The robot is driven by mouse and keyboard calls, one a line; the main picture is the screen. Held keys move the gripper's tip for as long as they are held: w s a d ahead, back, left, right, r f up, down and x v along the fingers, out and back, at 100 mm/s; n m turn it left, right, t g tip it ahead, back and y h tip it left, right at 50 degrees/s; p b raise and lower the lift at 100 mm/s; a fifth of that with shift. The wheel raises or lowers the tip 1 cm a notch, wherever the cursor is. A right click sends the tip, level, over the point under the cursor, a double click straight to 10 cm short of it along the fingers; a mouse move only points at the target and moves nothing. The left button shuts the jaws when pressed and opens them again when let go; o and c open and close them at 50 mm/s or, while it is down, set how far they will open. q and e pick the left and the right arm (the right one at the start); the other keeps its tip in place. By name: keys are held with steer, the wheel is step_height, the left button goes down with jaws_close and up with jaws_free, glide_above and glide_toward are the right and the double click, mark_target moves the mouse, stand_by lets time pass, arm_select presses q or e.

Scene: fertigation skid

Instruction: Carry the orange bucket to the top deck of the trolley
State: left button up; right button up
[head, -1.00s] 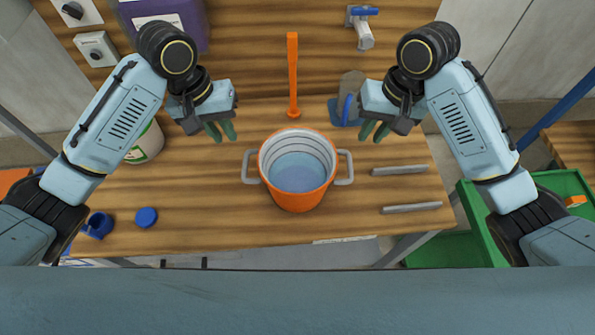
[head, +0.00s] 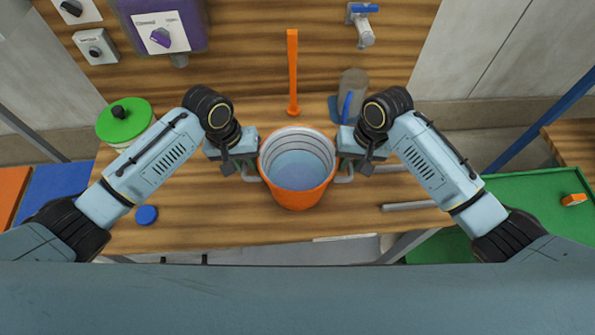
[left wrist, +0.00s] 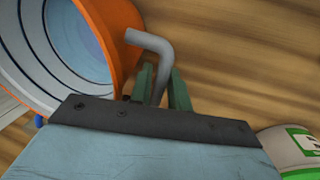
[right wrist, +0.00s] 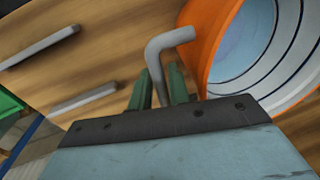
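The orange bucket (head: 298,185) stands upright on the wooden bench, with a pale bluish inside and a grey handle on each side. My left gripper (head: 243,170) is at its left handle; in the left wrist view the green fingers straddle that grey handle (left wrist: 150,42), with a slight gap showing. My right gripper (head: 352,170) is at the right handle; in the right wrist view its fingers straddle that handle (right wrist: 168,40) too, not clearly clamped. In the head view the fingertips are mostly hidden. A green deck (head: 530,215), apparently the trolley's, is at the right.
An orange piece (head: 574,199) lies on the green deck. A grey bar (head: 410,206) lies right of the bucket. An orange upright stick (head: 293,75) and a grey cylinder (head: 353,85) are behind it. A green-lidded tub (head: 125,120) and blue cap (head: 146,215) are at the left.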

arm_select(q)
jaws_close()
arm_select(e)
jaws_close()
arm_select(q)
steer(key=shift+w+r, duration=0.1)
arm_select(e)
steer(key=shift+w, duration=0.1)
stand_by(1.1)
